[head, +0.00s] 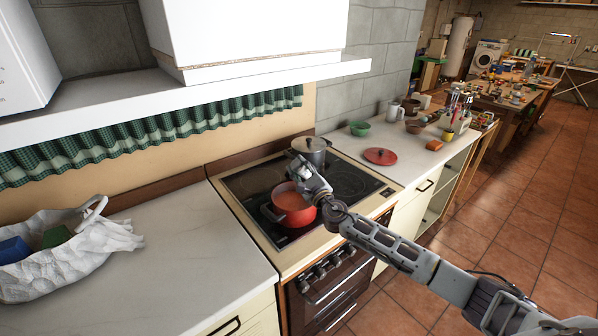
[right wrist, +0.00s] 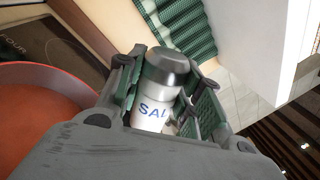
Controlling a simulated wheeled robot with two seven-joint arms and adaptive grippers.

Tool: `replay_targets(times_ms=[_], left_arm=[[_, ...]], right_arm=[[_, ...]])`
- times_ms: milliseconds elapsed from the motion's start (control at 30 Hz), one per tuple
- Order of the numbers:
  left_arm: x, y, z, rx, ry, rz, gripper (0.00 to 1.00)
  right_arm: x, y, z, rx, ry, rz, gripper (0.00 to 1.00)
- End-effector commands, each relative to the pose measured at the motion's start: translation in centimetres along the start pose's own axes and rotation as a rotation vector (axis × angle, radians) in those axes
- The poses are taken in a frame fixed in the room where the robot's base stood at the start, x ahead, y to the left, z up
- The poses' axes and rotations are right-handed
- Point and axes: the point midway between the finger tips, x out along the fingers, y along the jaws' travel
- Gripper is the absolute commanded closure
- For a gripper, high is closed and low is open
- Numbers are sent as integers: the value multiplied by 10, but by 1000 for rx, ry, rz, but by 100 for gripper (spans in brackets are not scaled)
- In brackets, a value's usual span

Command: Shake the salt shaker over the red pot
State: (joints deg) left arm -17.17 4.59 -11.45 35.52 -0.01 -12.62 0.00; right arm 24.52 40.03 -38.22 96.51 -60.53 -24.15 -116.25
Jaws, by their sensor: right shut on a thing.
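The red pot (head: 292,206) stands on the front left of the black cooktop and holds something orange-red. Its rim and inside also show at the left of the right wrist view (right wrist: 40,110). My right gripper (head: 309,181) is over the pot's right edge in the head view. It is shut on the salt shaker (right wrist: 158,95), a white shaker with a grey cap and blue letters, of which "SA" is clear. In the right wrist view the shaker sits between the fingers with its cap pointing up in the picture. My left gripper is not in view.
A grey lidded pot (head: 313,150) stands behind, close to my gripper. A red lid (head: 380,156) and a green bowl (head: 359,128) lie on the right counter. A white shelf (head: 190,85) hangs above. The left counter (head: 190,240) is mostly clear beside a white bag (head: 80,245).

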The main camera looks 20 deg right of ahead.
Motion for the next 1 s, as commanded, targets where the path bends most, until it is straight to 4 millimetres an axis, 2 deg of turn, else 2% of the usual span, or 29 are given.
replay_targets(times_ms=[667,1000], left_arm=[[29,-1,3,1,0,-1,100],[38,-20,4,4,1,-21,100]], right_arm=[[0,1,-7,-226,-56,-1,95],[0,1,-9,-308,-76,-1,95]])
